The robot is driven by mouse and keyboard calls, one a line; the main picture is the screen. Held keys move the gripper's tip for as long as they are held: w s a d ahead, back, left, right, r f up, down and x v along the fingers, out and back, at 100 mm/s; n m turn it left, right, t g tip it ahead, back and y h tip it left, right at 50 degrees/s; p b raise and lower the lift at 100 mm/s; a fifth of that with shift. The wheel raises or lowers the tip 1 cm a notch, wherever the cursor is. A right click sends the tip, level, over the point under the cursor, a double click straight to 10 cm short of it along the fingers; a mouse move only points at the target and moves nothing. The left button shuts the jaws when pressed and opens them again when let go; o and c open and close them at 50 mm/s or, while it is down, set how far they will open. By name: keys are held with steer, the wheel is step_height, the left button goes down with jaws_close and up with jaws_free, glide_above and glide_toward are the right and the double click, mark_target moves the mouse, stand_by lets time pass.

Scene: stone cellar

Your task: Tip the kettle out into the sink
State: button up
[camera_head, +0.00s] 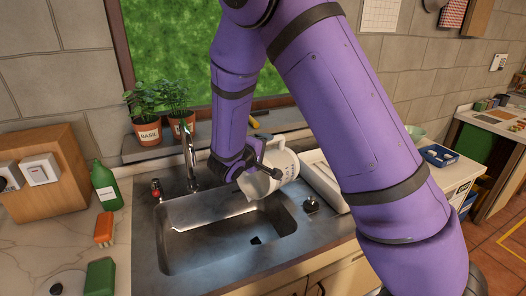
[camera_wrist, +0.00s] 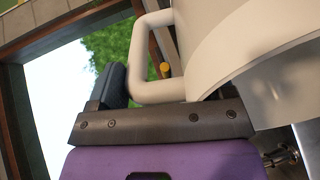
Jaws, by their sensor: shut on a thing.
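The cream-white kettle (camera_head: 285,166) is tilted well over, its lower end pointing down and left above the right back part of the metal sink (camera_head: 200,246). My gripper (camera_head: 258,164) is shut on the kettle and holds it up in the air. In the wrist view the kettle's handle (camera_wrist: 148,62) and pale round body (camera_wrist: 240,42) fill the upper right, beside a dark finger (camera_wrist: 112,88). The sink basin looks empty, with a dark drain. I cannot tell whether liquid is leaving the kettle.
The tap (camera_head: 188,155) stands behind the sink's left side. Basil pots (camera_head: 147,132) stand on the sill.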

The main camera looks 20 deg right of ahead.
steer(key=shift+w+d+r+y, duration=0.35)
steer(key=shift+d+r+y, duration=0.05)
steer(key=shift+d+r, duration=0.2)
steer(key=shift+d, duration=0.1)
steer(key=shift+w+d+r+g+y, duration=0.35)
steer(key=shift+d+g+y, duration=0.15)
steer(key=shift+d, duration=0.05)
steer(key=shift+w+d+r+y, duration=0.25)
steer(key=shift+d+r+y, duration=0.05)
steer(key=shift+d, duration=0.25)
steer(key=shift+w+g+y, duration=0.1)
steer(key=shift+g+y, duration=0.2)
steer(key=shift+d, duration=0.15)
